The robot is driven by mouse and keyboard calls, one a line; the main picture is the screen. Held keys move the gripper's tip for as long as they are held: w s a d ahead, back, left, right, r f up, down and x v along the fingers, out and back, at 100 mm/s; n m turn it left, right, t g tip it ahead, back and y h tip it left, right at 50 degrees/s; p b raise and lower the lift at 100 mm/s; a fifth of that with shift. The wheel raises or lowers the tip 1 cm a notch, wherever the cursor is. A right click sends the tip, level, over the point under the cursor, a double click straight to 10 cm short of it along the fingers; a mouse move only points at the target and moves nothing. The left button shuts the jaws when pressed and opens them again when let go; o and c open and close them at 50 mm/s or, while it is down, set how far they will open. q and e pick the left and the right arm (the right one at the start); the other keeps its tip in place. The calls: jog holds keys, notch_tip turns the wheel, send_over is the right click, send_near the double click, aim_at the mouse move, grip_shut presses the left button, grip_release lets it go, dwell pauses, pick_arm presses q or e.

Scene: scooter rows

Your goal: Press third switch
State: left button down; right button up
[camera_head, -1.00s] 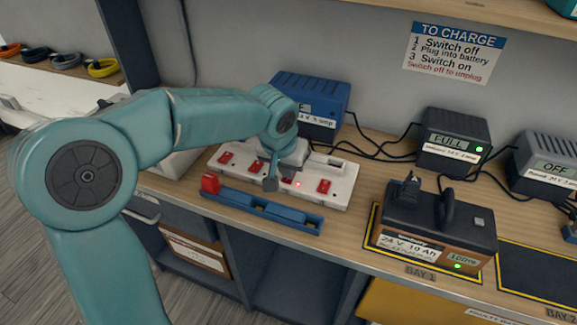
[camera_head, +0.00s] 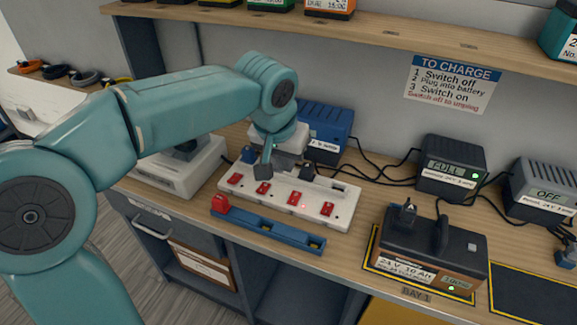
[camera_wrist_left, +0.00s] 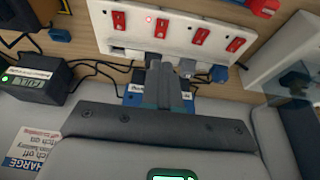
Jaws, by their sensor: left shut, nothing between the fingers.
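The white power strip (camera_head: 342,222) lies on the bench with a row of several red switches. The third switch from the left (camera_head: 295,198) has a lit red light beside it. In the left wrist view the strip (camera_wrist_left: 178,12) appears turned around, with the third switch (camera_wrist_left: 160,28) beside the red light. My left gripper (camera_head: 264,172) is shut and empty. It hangs above the strip near the second switch (camera_head: 263,188), apart from the third switch. Its closed fingers also show in the left wrist view (camera_wrist_left: 170,85). My right gripper is not in view.
A blue rail (camera_head: 268,229) with a red piece lies in front of the strip. A blue charger (camera_head: 325,125) and plugs stand behind it. A battery (camera_head: 430,250) sits at right, near a charger reading FULL (camera_head: 452,165) and another reading OFF (camera_head: 541,188).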

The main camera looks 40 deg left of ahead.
aim_at(299, 195)
pick_arm(q)
jog(key=shift+w, duration=0.15)
jog(key=w+a+m+g+h+p, duration=0.1)
jog(key=m+p, duration=0.2)
jog(key=m, duration=0.3)
jog(key=w+a+m+h+p, duration=0.1)
jog(key=a+m+p, duration=0.1)
jog(key=m, duration=0.4)
jog(key=w+a+r+m+g+h+p, duration=0.1)
jog(key=m+h+p, duration=0.1)
jog(key=m+p, duration=0.2)
jog(key=shift+w+a+m+g, duration=0.15)
jog(key=shift+w+m+g, duration=0.2)
jog(key=shift+m, duration=0.55)
jog(key=shift+w, duration=0.15)
jog(key=x, duration=0.4)
jog(key=a+x, duration=0.1)
jog(key=x, duration=0.8)
jog(key=shift+w+f, duration=0.1)
jog(key=shift+f, duration=0.45)
